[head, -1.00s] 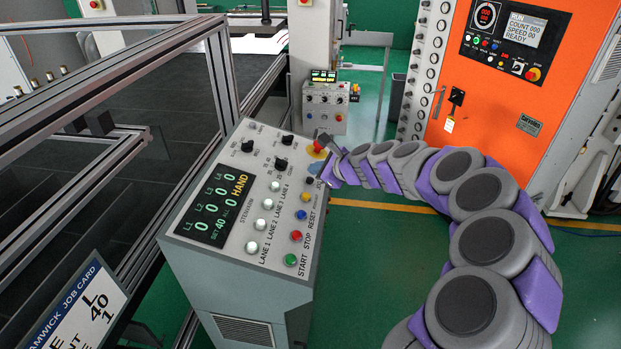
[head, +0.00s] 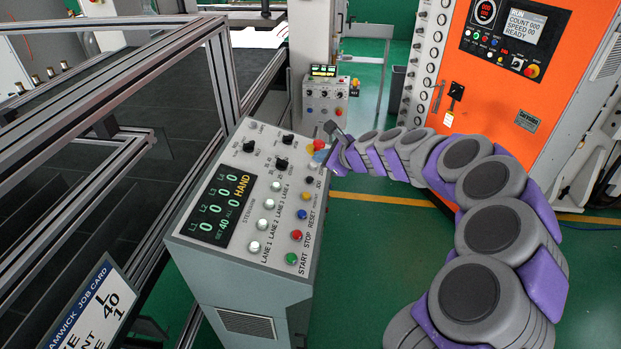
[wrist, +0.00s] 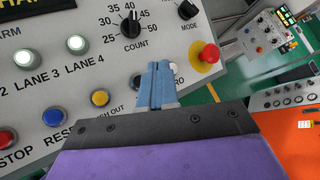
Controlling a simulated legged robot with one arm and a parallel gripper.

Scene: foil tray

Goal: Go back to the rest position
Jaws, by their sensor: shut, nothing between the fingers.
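My gripper (wrist: 157,82) is shut and empty in the wrist view. Its two blue-grey fingers lie side by side over the sloped top of the control panel. In the head view my gripper (head: 318,158) is at the panel's far right corner, close to the red mushroom button (head: 319,145). The wrist view shows that red button (wrist: 209,54) on its yellow ring just right of the fingertips. The count knob (wrist: 130,25) is above and left of them. The grey control panel (head: 209,258) shows a green display (head: 223,207) with zeros, 40 and HAND. I cannot tell whether the fingers touch the panel.
An orange machine (head: 500,100) stands at the back right. A metal frame (head: 223,90) runs along the left, with a job card (head: 93,312) at the lower left. A smaller control box (head: 325,97) stands behind. Green floor (head: 375,235) is open right of the panel.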

